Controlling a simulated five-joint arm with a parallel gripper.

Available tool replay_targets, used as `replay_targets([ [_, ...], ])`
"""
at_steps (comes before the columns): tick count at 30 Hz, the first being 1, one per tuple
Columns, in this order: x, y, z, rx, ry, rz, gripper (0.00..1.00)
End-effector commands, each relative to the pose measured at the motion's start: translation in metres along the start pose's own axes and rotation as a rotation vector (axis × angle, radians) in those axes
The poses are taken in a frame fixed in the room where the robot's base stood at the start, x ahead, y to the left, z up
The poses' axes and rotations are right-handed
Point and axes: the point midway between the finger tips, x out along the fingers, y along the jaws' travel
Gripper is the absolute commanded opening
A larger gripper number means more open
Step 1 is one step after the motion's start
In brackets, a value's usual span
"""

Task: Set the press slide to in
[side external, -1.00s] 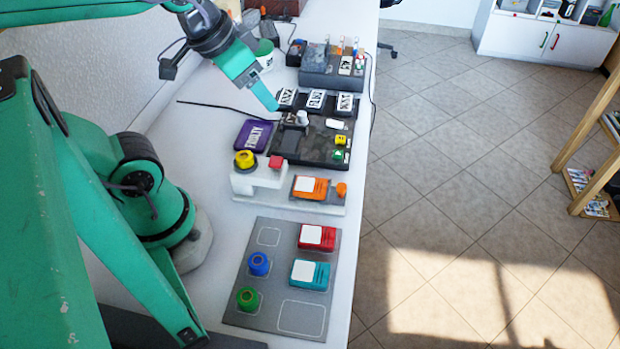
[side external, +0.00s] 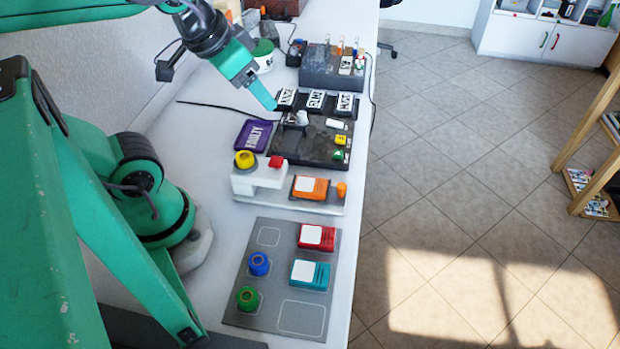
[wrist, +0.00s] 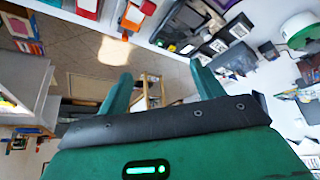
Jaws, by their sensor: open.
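In the side external view, a dark panel (side external: 318,146) lies on the white bench, with a pale grey knob or handle (side external: 300,118) near its upper left and white, yellow and green small parts along its right side. I cannot tell for sure which part is the press slide. My gripper (side external: 274,106) hangs from the upper left, its fingertip close to the panel's upper left corner; I cannot tell if it touches. In the wrist view my gripper (wrist: 162,85) shows two green fingers spread apart, nothing between them. The dark panel (wrist: 181,22) appears at the top there.
Three black-and-white label blocks (side external: 315,100) stand just beyond the panel, close to my fingertip. A purple tray (side external: 254,135) lies left of it. Nearer are a white stepped fixture (side external: 262,178) with coloured parts and a grey board (side external: 262,300) holding coloured blocks and knobs.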

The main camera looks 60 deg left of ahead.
Motion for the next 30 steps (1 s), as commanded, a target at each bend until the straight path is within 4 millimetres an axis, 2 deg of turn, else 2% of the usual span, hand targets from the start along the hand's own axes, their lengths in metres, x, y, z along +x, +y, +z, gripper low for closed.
replay_targets([
  [12, 0.0, 0.0, 0.0, 0.0, 0.0, 0.0, 0.66],
  [14, 0.0, 0.0, 0.0, 0.0, 0.0, 0.0, 0.57],
  [18, 0.001, 0.001, -0.002, -0.002, -0.006, 0.002, 0.29],
  [23, 0.007, 0.004, -0.007, -0.01, -0.033, 0.008, 0.28],
  [30, 0.027, 0.017, -0.023, -0.037, -0.114, 0.023, 0.28],
])
